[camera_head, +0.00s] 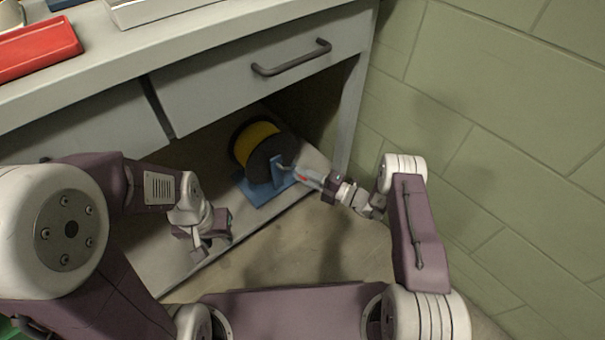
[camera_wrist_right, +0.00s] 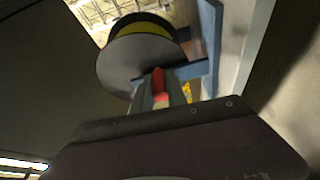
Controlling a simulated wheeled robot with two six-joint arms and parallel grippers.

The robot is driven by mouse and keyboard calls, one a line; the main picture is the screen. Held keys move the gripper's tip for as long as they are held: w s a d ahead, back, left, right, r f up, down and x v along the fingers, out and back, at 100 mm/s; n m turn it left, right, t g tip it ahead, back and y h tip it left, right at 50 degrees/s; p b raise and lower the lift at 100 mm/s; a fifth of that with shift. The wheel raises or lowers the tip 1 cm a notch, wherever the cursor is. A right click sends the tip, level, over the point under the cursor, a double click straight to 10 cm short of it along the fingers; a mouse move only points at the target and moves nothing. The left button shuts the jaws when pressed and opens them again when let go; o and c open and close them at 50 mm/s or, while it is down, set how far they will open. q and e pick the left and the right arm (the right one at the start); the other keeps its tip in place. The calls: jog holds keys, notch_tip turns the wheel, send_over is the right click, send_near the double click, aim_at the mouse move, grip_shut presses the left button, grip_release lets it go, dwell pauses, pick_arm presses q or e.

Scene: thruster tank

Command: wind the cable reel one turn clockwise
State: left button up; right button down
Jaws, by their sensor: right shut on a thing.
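The cable reel (camera_head: 256,136) has yellow cable between dark round flanges. It sits on a blue stand (camera_head: 262,192) on the low shelf under the drawers. My right gripper (camera_head: 310,179) is at the reel's near right side. In the right wrist view its fingers (camera_wrist_right: 162,92) are shut on the red crank handle (camera_wrist_right: 159,80), in front of the reel's grey flange (camera_wrist_right: 135,62). The fingers hide part of the handle. My left gripper (camera_head: 205,242) is left of the reel and apart from it; its finger gap is not clear.
A drawer (camera_head: 230,85) with a dark handle (camera_head: 292,58) hangs above the reel. A cabinet leg (camera_head: 352,110) stands right of it, with a green block wall (camera_head: 490,120) beyond. A red tray (camera_head: 38,48) lies on the countertop.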

jog(key=f+m, duration=0.1)
jog(key=a+m+b, duration=0.1)
jog(key=m, duration=0.1)
jog(key=shift+s+f+t+y, duration=0.3)
jog(key=shift+s+f+t, duration=0.05)
jog(key=shift+s+t, duration=0.05)
jog(key=m, duration=0.1)
jog(key=s+a+m+t+b, duration=0.1)
jog(key=m, duration=0.1)
jog(key=shift+a+f+y, duration=0.1)
jog(key=shift+f+y, duration=0.2)
jog(key=shift+f, duration=0.1)
jog(key=m, duration=0.1)
jog(key=a+m+t+b, duration=0.1)
jog(key=shift+s+f+m, duration=0.15)
jog(key=shift+s+m, duration=0.15)
jog(key=shift+s, duration=0.05)
jog(key=shift+s+a+m+t, duration=0.2)
jog(key=shift+a+m+t, duration=0.15)
jog(key=shift+m, duration=0.45)
jog(key=shift+s+a+m+t, duration=0.2)
jog(key=shift+m+t, duration=0.25)
jog(key=shift+m, duration=0.35)
jog(key=c, duration=1.3)
grip_release()
jog(key=shift+a, duration=0.1)
